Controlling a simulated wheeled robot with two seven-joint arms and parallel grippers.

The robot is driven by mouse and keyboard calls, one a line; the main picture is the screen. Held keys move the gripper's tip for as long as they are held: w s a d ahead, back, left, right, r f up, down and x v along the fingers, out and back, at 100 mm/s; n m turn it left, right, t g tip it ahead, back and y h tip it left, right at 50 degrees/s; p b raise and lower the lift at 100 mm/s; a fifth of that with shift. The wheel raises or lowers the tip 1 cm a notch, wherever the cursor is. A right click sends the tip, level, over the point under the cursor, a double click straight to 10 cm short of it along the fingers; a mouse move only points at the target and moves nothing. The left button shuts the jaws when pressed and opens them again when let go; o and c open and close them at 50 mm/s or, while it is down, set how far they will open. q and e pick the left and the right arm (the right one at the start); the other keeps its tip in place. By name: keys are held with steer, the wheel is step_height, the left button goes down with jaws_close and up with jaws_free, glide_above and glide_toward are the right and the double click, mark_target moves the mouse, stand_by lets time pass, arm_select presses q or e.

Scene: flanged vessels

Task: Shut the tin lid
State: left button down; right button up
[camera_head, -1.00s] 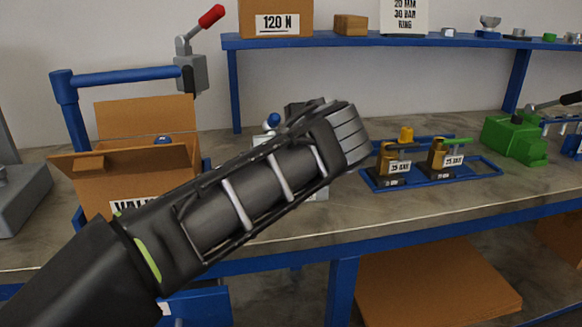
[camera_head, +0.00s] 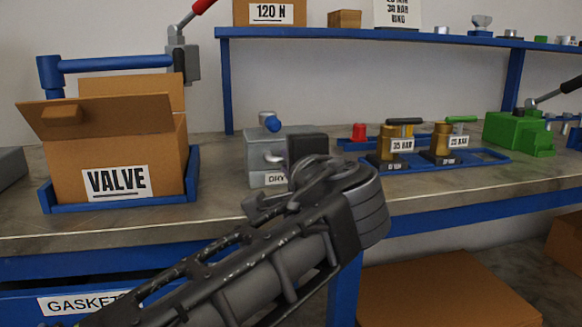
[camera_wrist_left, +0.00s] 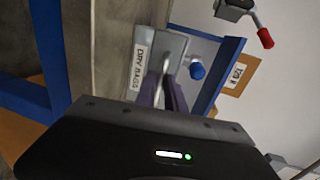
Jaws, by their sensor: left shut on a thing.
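The tin is a grey box (camera_head: 258,170) on the bench, labelled "DRY BAGS" in the left wrist view (camera_wrist_left: 143,62). A blue knob (camera_head: 273,124) shows at its top, also in the left wrist view (camera_wrist_left: 197,70). The lid's angle is hard to tell. My left gripper (camera_wrist_left: 164,86) is at the tin's front, its purple-grey fingers shut on a thin silver wire piece (camera_wrist_left: 167,64) at the tin. In the head view my arm hides the tin's lower right. My right gripper is not in view.
An open cardboard box (camera_head: 160,165) marked "VALVE" stands left in a blue frame. Right of the tin, a blue tray (camera_head: 480,158) holds brass fittings, with a green machine (camera_head: 515,135) beyond. A blue shelf (camera_head: 400,38) runs behind and above.

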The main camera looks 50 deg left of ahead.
arm_select(q)
steer(key=shift+f+g, duration=0.3)
steer(key=shift+f, duration=0.6)
steer(key=c, duration=1.4)
jaws_free()
steer(key=shift+r, duration=0.1)
steer(key=shift+r, duration=0.1)
steer(key=shift+d, duration=0.1)
steer(key=shift+s+d+r, duration=0.1)
steer(key=shift+d+r, duration=0.05)
steer(key=shift+d, duration=0.05)
steer(key=p+v, duration=0.2)
steer(key=v, duration=0.5)
steer(key=shift+s, duration=0.2)
